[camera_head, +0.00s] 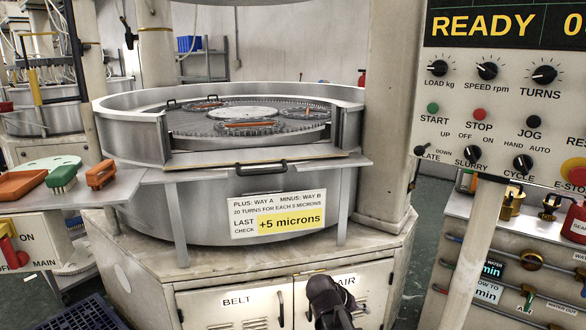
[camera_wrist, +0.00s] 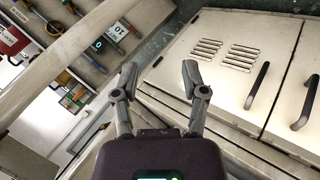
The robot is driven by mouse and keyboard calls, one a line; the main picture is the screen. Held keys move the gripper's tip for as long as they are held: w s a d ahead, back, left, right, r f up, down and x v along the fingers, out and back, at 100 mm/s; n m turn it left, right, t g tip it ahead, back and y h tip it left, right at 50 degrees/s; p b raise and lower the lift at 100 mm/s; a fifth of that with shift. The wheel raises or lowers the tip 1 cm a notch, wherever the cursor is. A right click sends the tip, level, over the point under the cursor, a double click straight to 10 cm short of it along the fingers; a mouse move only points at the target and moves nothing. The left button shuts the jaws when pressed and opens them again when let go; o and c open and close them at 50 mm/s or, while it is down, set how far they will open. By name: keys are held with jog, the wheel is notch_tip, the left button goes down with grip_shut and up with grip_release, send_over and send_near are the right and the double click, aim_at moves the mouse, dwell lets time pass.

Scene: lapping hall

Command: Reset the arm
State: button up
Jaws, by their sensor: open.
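My gripper (camera_wrist: 160,78) is open and empty in the wrist view. Its two grey fingers stand apart, with the floor and the edge of the machine base behind them. Nothing is between the fingertips. In the head view a dark part of my arm shows at the bottom edge, in front of the cabinet doors; the rest of the arm is out of that picture.
The lapping machine (camera_head: 233,181) stands ahead, its base doors (camera_head: 232,305) having dark handles. A control panel (camera_head: 500,100) reading READY is at right, above a valve board (camera_head: 530,262). Brushes (camera_head: 62,177) lie on a left shelf (camera_head: 115,193). A blue crate (camera_head: 85,312) is at lower left.

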jog(key=shift+s+a+f+g+y, duration=0.55)
jog(key=shift+s+f+g+y, duration=1.45)
jog(key=shift+s+y, duration=2.55)
notch_tip(320, 180, up, 22)
jog(key=s+h+p, duration=0.1)
jog(key=p, duration=2.1)
jog(key=shift+f+t, duration=0.2)
jog(key=shift+t, duration=0.2)
